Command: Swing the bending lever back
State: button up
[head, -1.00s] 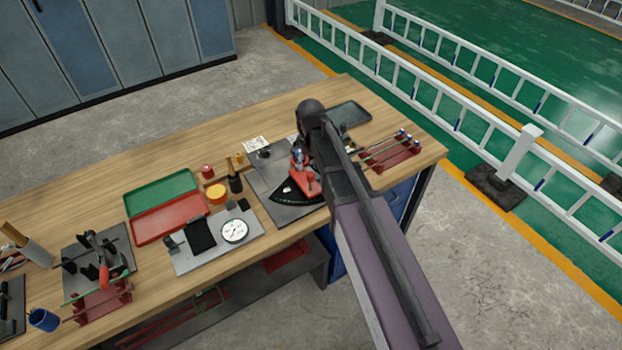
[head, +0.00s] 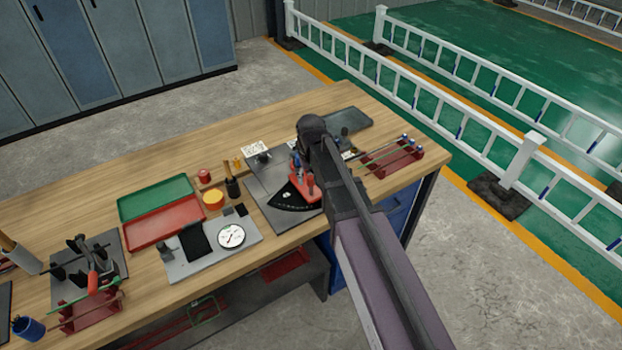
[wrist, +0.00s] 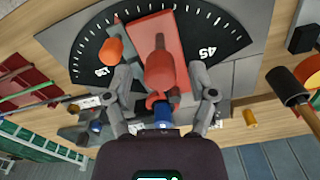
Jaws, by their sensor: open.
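The bending lever is a red bar (wrist: 152,30) over a black angle scale with white marks (wrist: 90,48), with a rounded red handle (wrist: 158,70) standing up from it. In the head view the lever (head: 301,188) and the black scale (head: 290,200) sit on a grey plate (head: 262,180) on the workbench. My gripper (wrist: 162,76) is open, with one finger on each side of the red handle; I cannot tell whether either touches it. A blue-capped part (wrist: 163,113) shows just before the palm. In the head view my arm hides the gripper and the plate's right side.
An orange knob (wrist: 112,51) stands left of the lever in the wrist view. In the head view, a red rack with rods (head: 393,160), a dial gauge (head: 231,236) and red and green trays (head: 165,222) share the bench.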

grip_shut()
dwell(0.3)
